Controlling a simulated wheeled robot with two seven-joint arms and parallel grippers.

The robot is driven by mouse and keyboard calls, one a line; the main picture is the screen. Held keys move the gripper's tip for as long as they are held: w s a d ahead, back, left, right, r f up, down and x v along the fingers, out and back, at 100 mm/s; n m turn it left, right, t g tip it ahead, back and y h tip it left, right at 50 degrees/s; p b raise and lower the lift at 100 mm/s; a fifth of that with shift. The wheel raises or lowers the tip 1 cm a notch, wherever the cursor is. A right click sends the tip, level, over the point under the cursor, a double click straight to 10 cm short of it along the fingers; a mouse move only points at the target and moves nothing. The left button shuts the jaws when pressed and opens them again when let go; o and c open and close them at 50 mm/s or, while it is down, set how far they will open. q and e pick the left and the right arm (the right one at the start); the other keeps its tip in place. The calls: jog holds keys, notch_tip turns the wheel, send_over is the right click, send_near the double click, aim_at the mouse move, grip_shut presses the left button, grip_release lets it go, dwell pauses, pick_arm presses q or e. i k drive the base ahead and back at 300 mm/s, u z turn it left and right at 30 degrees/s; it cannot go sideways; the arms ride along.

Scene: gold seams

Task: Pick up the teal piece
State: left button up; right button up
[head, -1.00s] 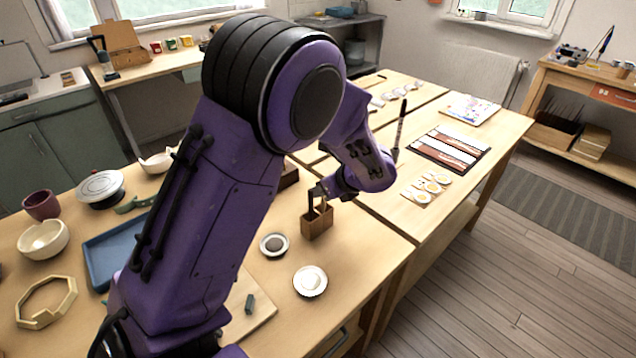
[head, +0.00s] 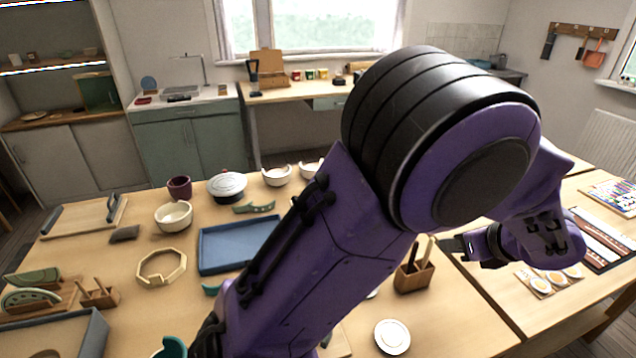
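Several green or teal pieces show in the head view. A small teal piece (head: 212,289) lies by the near left corner of the blue tray, partly hidden by my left arm. A longer green piece (head: 254,208) lies behind the tray. A teal curved piece (head: 172,348) is cut off at the bottom edge. I cannot tell for certain which is meant. My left gripper (head: 456,246) is at the right, beyond the wooden holder and far from these pieces. Its fingers are too small and dark to read. My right gripper is not in view.
The blue tray (head: 222,247), an octagonal wooden frame (head: 161,267) and a cream bowl (head: 173,217) stand on the left table. A wooden holder with sticks (head: 413,277) and a white dish (head: 392,337) are near my arm. Green melon-like pieces (head: 30,298) sit at far left.

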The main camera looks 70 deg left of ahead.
aim_at(213, 290)
jog(key=k, duration=1)
jog(key=z, duration=1.4)
jog(key=i, duration=1.15)
jog(key=u, duration=4.25)
